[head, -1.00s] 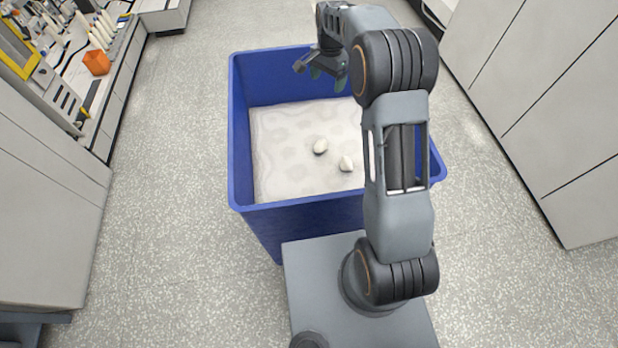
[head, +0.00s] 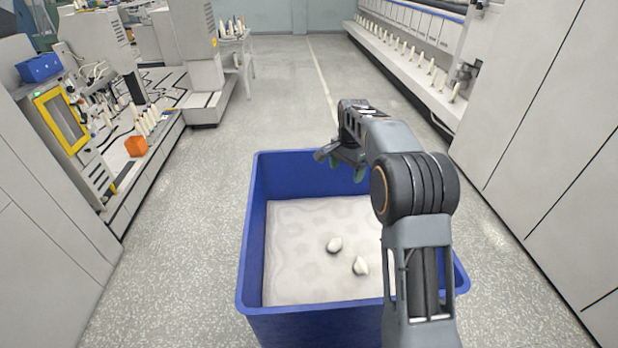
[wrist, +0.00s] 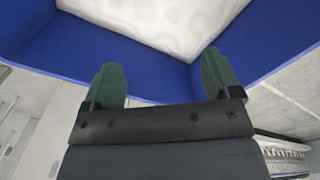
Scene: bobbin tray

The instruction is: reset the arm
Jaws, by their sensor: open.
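My gripper (head: 346,168) hangs over the far part of a blue bin (head: 258,225), at about the height of its far rim in the picture. In the wrist view its two green fingertips (wrist: 160,82) stand wide apart with nothing between them, so it is open and empty. Beyond them the wrist view shows the bin's blue wall (wrist: 100,52) and pale floor (wrist: 160,18). My arm bends over the right side of the bin and hides part of it.
An orange box (head: 136,146) sits on the machine at left. Grey cabinets (head: 545,120) line the right. The floor beyond the bin is clear.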

